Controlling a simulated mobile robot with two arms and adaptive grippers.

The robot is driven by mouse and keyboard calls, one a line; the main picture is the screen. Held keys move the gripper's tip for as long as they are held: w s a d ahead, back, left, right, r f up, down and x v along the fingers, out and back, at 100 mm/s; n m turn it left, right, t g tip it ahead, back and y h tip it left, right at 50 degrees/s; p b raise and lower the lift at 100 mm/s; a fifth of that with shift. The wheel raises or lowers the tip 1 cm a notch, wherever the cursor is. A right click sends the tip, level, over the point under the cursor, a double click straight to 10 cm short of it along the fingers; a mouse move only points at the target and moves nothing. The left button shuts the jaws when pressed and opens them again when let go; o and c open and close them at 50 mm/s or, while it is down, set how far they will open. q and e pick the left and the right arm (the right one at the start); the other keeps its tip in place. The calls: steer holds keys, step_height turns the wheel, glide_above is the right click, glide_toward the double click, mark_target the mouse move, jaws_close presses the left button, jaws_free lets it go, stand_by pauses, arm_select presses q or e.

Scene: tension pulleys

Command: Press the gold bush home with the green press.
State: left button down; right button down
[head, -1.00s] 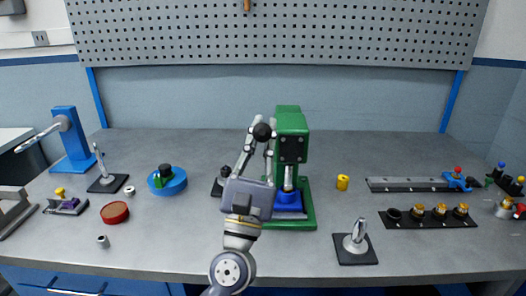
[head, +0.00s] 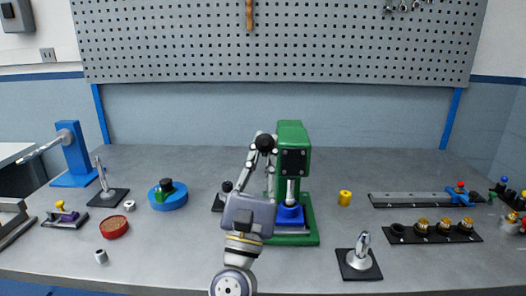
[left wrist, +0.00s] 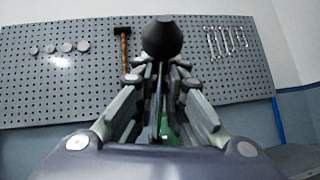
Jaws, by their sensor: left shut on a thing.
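The green press (head: 292,138) stands at the middle of the bench. Its silver ram (head: 290,190) comes down to a blue holder (head: 290,214) on the green base. My left gripper (head: 264,150) is shut on the black knob (head: 265,142) of the press lever, left of the press head. The knob (left wrist: 170,38) also shows between the fingers in the left wrist view. I cannot make out a gold bush under the ram. A yellow cylinder (head: 345,198) stands on the bench right of the press. My right gripper is not in view.
A black rack (head: 397,232) with several gold-topped pieces and a grey rail (head: 410,200) lie at the right. A silver part on a black plate (head: 360,266) stands at the front. A blue round fixture (head: 168,200) and a red dish (head: 114,228) are at the left.

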arm_select(q)
steer(key=shift+d+f, duration=0.25)
steer(key=shift+f, duration=0.25)
steer(key=c, duration=1.9)
jaws_free()
steer(key=shift+o, duration=1.2)
steer(key=shift+r, duration=0.2)
steer(key=v, duration=1.2)
